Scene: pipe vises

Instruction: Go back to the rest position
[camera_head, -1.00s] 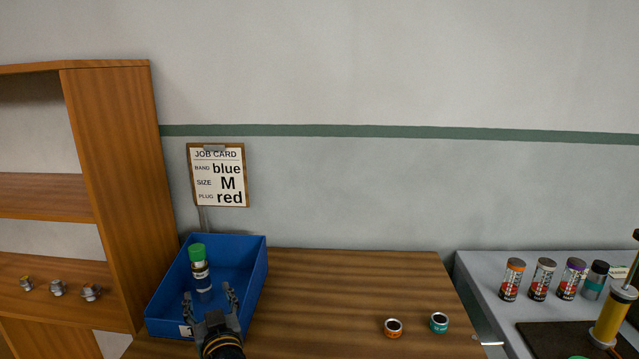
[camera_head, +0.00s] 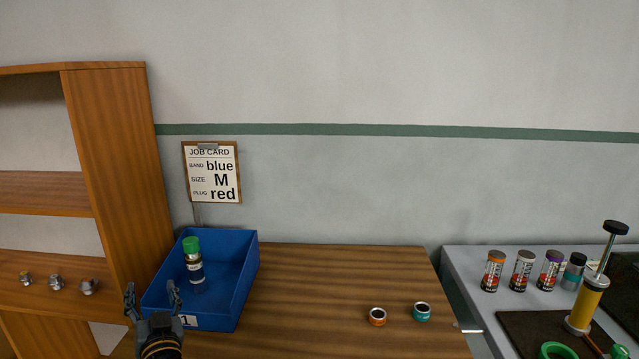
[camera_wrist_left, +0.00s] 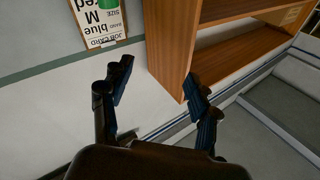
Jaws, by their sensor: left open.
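My left gripper (camera_head: 152,302) is open and empty in the head view, at the front left corner of the blue bin. In the left wrist view its fingers (camera_wrist_left: 158,92) are spread with nothing between them. A bottle with a green cap (camera_head: 194,268) stands in the blue bin (camera_head: 240,275), apart from the gripper. The job card (camera_head: 211,172) on the wall reads band blue, size M, plug red; it also shows upside down in the left wrist view (camera_wrist_left: 100,22). My right gripper is in neither view.
A wooden shelf (camera_head: 120,170) with several small metal fittings stands at left. An orange ring (camera_head: 377,316) and a teal ring (camera_head: 422,311) lie on the wooden table (camera_head: 320,275). A grey bench (camera_head: 462,268) at right carries several canisters and a yellow pump (camera_head: 586,302).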

